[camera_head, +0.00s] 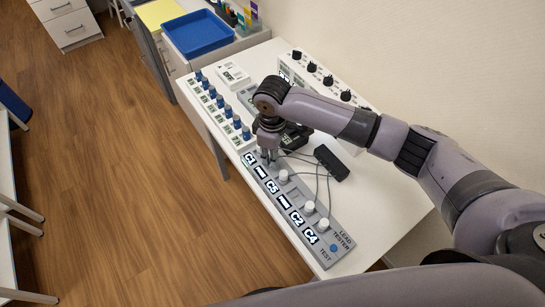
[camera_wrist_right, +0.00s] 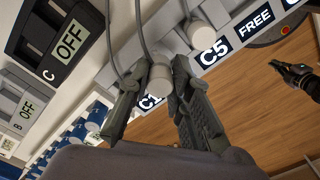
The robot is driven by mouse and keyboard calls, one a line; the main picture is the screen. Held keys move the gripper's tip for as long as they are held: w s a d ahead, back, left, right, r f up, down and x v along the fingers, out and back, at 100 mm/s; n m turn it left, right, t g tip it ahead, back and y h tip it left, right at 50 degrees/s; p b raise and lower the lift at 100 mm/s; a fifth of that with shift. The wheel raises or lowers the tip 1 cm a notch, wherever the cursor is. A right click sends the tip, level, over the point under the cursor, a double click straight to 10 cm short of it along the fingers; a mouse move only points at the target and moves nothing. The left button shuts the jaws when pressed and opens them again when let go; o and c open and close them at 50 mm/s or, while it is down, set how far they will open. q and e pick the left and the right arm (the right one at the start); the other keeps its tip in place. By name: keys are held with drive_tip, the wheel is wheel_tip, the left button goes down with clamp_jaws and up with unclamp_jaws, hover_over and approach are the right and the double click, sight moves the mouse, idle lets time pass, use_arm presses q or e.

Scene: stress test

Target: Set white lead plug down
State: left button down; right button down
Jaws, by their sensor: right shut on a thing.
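My right gripper (camera_head: 268,153) is over the C1 end of the grey lead tester board (camera_head: 327,253). In the wrist view its fingers (camera_wrist_right: 157,88) are shut around a white lead plug (camera_wrist_right: 160,70), close to the C1 label. I cannot tell whether the plug touches the board. Another white plug (camera_wrist_right: 205,36) stands by the C5 label, also seen in the head view (camera_head: 283,175). Two more white plugs stand by C2 (camera_head: 309,207) and C4 (camera_head: 323,224). A dark gripper, apparently my left (camera_wrist_right: 296,75), shows over the floor; its jaw state is unclear.
Thin cables run from the plugs towards a black box (camera_head: 332,163). Beside the board is a row of blue-knobbed units (camera_head: 221,101). A white panel with black knobs (camera_head: 312,67) stands behind. A blue tray (camera_head: 198,33) is at the far end. The table's near right is bare.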

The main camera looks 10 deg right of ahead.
wheel_tip(320, 180, down, 2)
drive_tip(key=shift+w+f, duration=0.1)
drive_tip(key=shift+f, duration=0.15)
drive_tip(key=c, duration=1.5)
unclamp_jaws()
use_arm(q)
drive_tip(key=shift+s+a, duration=0.3)
drive_tip(key=shift+s, duration=0.5)
use_arm(e)
drive_tip(key=shift+o, duration=0.2)
drive_tip(key=shift+r, duration=0.3)
wheel_tip(320, 180, up, 12)
drive_tip(key=shift+f+b, duration=0.15)
drive_tip(key=shift+b, duration=0.5)
use_arm(q)
drive_tip(key=shift+w+f, duration=0.15)
drive_tip(key=shift+f, duration=0.45)
